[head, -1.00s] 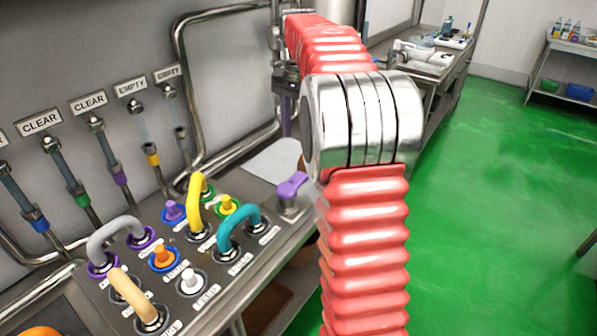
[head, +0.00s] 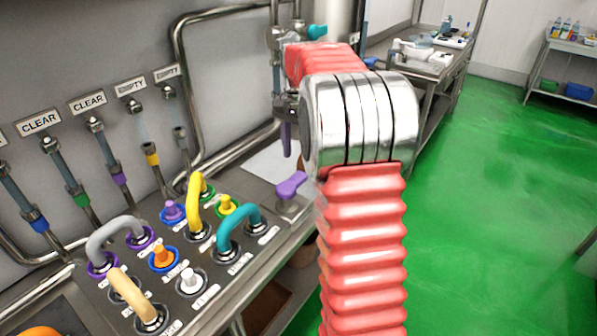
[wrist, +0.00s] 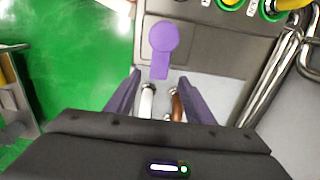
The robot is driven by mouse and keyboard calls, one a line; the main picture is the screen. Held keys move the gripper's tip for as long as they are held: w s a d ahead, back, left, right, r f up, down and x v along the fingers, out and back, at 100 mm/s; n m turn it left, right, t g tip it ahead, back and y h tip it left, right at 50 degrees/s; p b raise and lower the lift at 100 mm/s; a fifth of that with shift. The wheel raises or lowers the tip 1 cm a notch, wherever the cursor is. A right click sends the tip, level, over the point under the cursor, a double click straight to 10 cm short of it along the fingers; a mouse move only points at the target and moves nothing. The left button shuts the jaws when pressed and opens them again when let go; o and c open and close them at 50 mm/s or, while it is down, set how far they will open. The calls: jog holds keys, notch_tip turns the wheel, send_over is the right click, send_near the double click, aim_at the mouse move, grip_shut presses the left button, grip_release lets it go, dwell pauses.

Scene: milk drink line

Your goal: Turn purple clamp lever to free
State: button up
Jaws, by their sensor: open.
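The purple clamp lever (head: 291,186) sits at the right end of the metal panel in the head view, beside my arm. In the wrist view the lever (wrist: 163,42) shows a round purple end and a narrower bar pointing toward my gripper. My gripper (wrist: 160,77) is open, with dark purple fingers on both sides of the bar's line. The bar's near end shows between the fingertips, and no contact is visible. In the head view one dark purple finger seems to show left of my silver joint; the rest of the gripper is hidden.
The panel's coloured handles and knobs, including a teal handle (head: 238,228) and yellow handle (head: 195,205), stand left of the lever. Metal pipes (head: 178,75) run along the wall behind. Green floor (head: 480,210) is open to the right.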

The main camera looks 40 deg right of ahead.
aim_at(298, 176)
notch_tip(298, 176, down, 7)
jog(key=shift+r, duration=0.1)
jog(key=shift+c, duration=0.5)
grip_shut()
dwell(0.3)
